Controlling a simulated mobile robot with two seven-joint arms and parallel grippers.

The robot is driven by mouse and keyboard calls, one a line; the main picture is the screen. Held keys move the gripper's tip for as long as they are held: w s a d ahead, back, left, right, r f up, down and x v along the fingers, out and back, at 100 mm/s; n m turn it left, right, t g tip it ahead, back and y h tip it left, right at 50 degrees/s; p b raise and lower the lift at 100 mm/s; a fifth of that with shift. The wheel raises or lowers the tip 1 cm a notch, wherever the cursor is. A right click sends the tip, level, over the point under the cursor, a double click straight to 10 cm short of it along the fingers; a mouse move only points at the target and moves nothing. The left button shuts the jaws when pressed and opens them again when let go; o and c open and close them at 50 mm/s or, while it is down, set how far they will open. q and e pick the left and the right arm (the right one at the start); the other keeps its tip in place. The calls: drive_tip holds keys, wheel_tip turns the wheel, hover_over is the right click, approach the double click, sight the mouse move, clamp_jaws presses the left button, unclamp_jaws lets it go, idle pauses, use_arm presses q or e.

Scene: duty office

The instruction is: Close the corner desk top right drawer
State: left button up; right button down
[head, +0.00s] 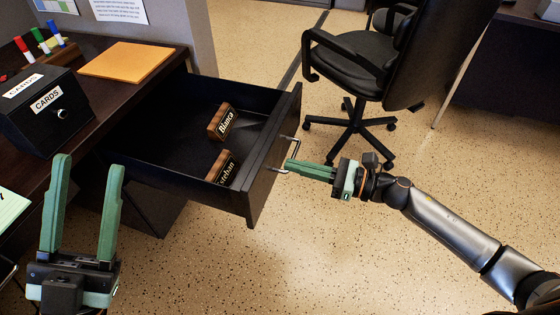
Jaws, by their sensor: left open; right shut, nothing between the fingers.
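The top right drawer (185,173) of the dark corner desk (95,52) is pulled far out, with two wooden name blocks inside, one reading "Bianca" (222,122) and one partly hidden by the drawer front (222,170). A metal bar handle (283,165) is on the drawer front. My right gripper (289,164) is shut and empty, its fingertips at the handle; I cannot tell whether they touch it. My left gripper (90,165) is open and empty, in front of the desk at the lower left, left of the drawer.
A black card box (45,110), an orange folder (127,60) and a marker holder (42,48) are on the desktop. A black office chair (360,60) stands behind the drawer to the right.

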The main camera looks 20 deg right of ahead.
sight(266, 159)
drive_tip(key=shift+x, duration=2)
use_arm(q)
drive_tip(key=shift+f, duration=0.1)
use_arm(e)
drive_tip(key=shift+a, duration=0.1)
